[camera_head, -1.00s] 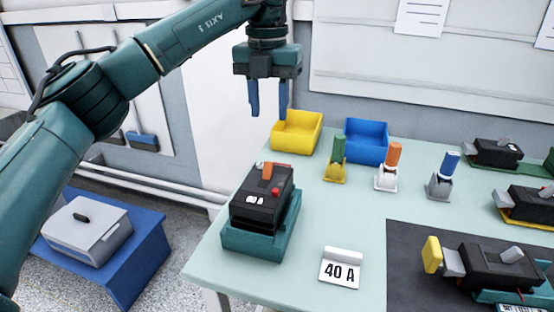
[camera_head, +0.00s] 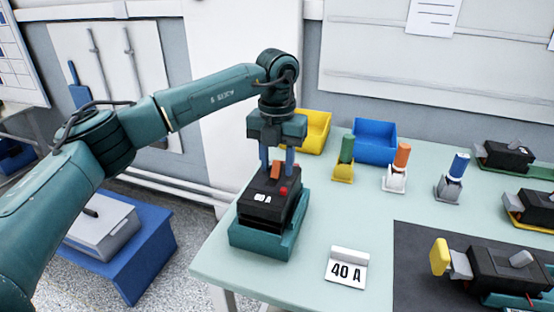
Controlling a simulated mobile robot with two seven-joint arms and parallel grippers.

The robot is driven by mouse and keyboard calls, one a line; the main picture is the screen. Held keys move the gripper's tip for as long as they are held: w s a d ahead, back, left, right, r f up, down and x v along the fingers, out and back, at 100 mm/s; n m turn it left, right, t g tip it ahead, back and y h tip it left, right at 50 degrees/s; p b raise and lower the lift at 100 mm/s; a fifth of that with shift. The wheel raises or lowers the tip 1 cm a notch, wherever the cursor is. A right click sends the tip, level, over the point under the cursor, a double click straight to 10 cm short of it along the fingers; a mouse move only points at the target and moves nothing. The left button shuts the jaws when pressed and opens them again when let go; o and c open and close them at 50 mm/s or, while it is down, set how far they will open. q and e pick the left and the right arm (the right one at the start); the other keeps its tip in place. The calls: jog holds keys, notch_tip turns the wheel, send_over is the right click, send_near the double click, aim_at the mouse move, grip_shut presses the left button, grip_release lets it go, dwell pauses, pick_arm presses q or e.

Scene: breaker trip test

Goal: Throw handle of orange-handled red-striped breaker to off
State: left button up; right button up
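The breaker (camera_head: 268,207) is a black block in a teal cradle (camera_head: 262,241) at the table's left end. Its short orange handle (camera_head: 275,170) stands up from the top, with a red button (camera_head: 284,191) in front of it. The red stripe at its back is mostly hidden now. My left gripper (camera_head: 276,164) points down over the breaker. Its two blue fingers are apart, one on each side of the orange handle in this view. I cannot tell whether they touch it. My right gripper is not in view.
A "40 A" card (camera_head: 347,268) stands to the right of the breaker. Yellow (camera_head: 316,130) and blue (camera_head: 374,141) bins are behind. Green-, orange- and blue-handled pieces stand in the middle. More breakers (camera_head: 497,268) are at the right. The table between is clear.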

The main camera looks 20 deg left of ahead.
pick_arm(q)
grip_shut()
dwell(0.4)
